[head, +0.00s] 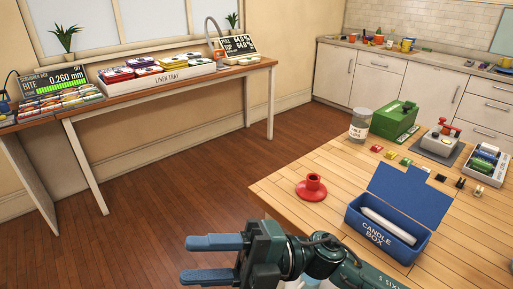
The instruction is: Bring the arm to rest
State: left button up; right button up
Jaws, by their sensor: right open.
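My right gripper (209,259) is at the bottom middle of the head view, off the left side of the wooden table. Its two blue fingers point left and are spread apart with nothing between them. My right arm comes in from the bottom right, in front of the table's near edge. My left gripper does not show. On the table, a blue candle box (375,234) stands with its lid up and a white candle (389,226) lying inside. A red candle holder (312,187) stands to its left, empty.
The wooden table (281,190) also carries a jar (359,124), a green case (395,119), small colored pieces and a grey tray (487,166) at the right. A long side table (190,82) with a linen tray stands along the wall. The floor (170,190) between is clear.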

jog(key=w+d+f+m+t+h, duration=0.1)
jog(key=w+d+f+m+t, duration=0.2)
jog(key=m+t, duration=0.6)
jog(key=w+d+f+m+t+h, duration=0.15)
jog(key=w+m+t, duration=0.35)
jog(key=m+t, duration=0.5)
jog(key=w+d+f+m+t+h, duration=0.2)
jog(key=d+f+m+t+h, duration=0.1)
jog(key=d+f+m+h, duration=0.5)
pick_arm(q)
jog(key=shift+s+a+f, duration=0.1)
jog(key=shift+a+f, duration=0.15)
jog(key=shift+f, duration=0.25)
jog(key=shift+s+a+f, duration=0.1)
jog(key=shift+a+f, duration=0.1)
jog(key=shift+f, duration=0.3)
pick_arm(e)
jog(key=s+d+f+m+g+h, duration=0.3)
jog(key=s+f, duration=0.3)
jog(key=f, duration=0.3)
jog(key=s+d+f+m+g+h, duration=0.3)
jog(key=s+d+f, duration=0.3)
jog(key=f, duration=0.4)
jog(key=shift+d+f+m+h, duration=0.25)
jog(key=shift+m+h, duration=0.2)
jog(key=shift+m, duration=0.15)
jog(key=shift+c, duration=0.2)
